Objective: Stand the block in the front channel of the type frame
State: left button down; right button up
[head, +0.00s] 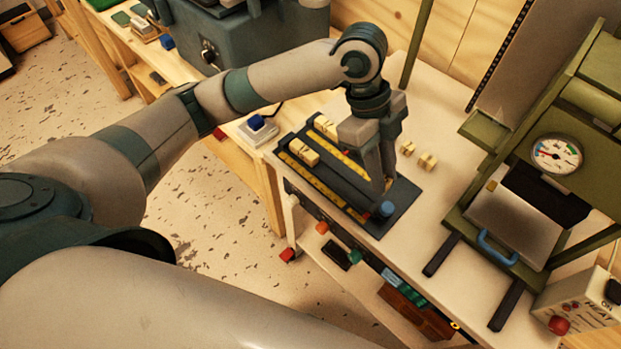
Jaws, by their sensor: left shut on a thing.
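The type frame (405,200) is a dark tray with long channels and yellow rulers, on the pale bench in the head view. A cream block (303,152) sits at its left end, and another (325,126) lies farther back. My left gripper (379,200) points down over the right part of the frame, close to its blue knob (387,209). It is shut on a block, which its fingers hide almost fully; I cannot tell whether that block touches the channel floor. My right gripper is not in view.
Small cream blocks (428,161) lie on the bench right of the frame. A green press with a dial (556,154) and a blue handle (497,248) stands at the right. A blue-topped stamp (257,126) is left of the frame. Coloured items sit on the shelf below.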

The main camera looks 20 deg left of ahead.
pick_arm(q)
jog(key=shift+s, duration=0.25)
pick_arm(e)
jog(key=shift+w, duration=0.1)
pick_arm(q)
jog(key=shift+w+a, duration=0.1)
jog(key=shift+a, duration=0.05)
jog(key=w+a+f+p, duration=0.1)
jog(key=a+f, duration=0.1)
jog(key=a, duration=0.1)
jog(key=w+a+f, duration=0.1)
jog(key=a+f, duration=0.1)
jog(key=a, duration=0.1)
jog(key=w+a+f+p, duration=0.1)
jog(key=w+a+f, duration=0.1)
jog(key=a, duration=0.2)
jog(key=shift+w+f+p, duration=0.1)
jog(key=shift+f+p, duration=0.1)
jog(key=shift+p, duration=0.15)
jog(key=shift+w+a+f, duration=0.15)
jog(key=shift+a+f, duration=0.15)
jog(key=shift+f, duration=0.05)
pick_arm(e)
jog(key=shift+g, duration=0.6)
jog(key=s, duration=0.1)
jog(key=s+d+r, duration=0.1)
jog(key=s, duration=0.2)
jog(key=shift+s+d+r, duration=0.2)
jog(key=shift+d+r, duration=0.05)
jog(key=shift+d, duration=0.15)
